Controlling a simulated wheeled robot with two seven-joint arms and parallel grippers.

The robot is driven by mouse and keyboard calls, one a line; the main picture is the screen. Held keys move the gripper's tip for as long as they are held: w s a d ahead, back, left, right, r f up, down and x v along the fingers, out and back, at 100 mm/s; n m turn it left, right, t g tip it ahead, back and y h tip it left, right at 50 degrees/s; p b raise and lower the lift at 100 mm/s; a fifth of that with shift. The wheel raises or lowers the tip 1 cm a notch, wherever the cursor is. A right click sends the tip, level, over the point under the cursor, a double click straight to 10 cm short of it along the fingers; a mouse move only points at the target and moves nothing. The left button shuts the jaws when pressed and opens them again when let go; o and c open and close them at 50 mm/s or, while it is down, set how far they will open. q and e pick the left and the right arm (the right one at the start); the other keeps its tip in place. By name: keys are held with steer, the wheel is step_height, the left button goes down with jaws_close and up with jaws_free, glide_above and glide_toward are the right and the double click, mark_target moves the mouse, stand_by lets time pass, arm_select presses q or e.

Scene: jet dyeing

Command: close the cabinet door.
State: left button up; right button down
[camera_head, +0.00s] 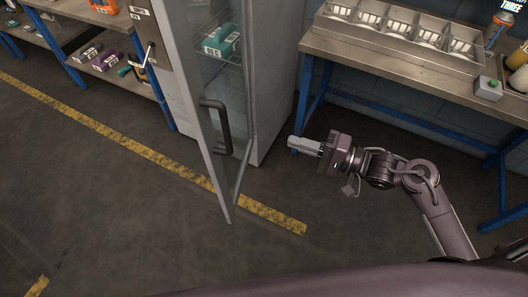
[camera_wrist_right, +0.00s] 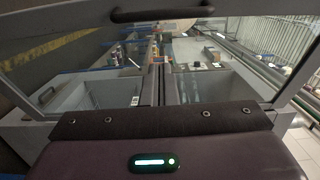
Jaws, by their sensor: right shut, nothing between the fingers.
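The cabinet door (camera_head: 222,185) is a glass panel in a grey frame. It stands open, swung out from the grey cabinet (camera_head: 278,60). Its dark bar handle (camera_head: 218,125) is near the free edge. The handle also crosses the top of the right wrist view (camera_wrist_right: 162,14). My right gripper (camera_head: 293,144) is shut and empty. It points left, to the right of the door and apart from it in the head view. Its closed fingers show in the right wrist view (camera_wrist_right: 160,75). My left gripper is out of view.
A teal box (camera_head: 221,40) sits on a shelf inside the cabinet. A steel workbench (camera_head: 400,62) with blue legs stands right of the cabinet. Shelves with boxes (camera_head: 105,58) stand on the left. The floor in front is clear, with a yellow line (camera_head: 130,145).

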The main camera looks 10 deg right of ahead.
arm_select(q)
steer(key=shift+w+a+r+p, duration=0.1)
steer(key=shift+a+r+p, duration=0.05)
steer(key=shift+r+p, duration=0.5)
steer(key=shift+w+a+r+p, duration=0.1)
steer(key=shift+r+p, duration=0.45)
steer(key=shift+p, duration=0.05)
arm_select(e)
steer(key=s+a+x, duration=0.1)
steer(key=s+x, duration=0.1)
steer(key=x, duration=1.1)
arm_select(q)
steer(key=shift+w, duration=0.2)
arm_select(e)
steer(key=shift+f, duration=0.15)
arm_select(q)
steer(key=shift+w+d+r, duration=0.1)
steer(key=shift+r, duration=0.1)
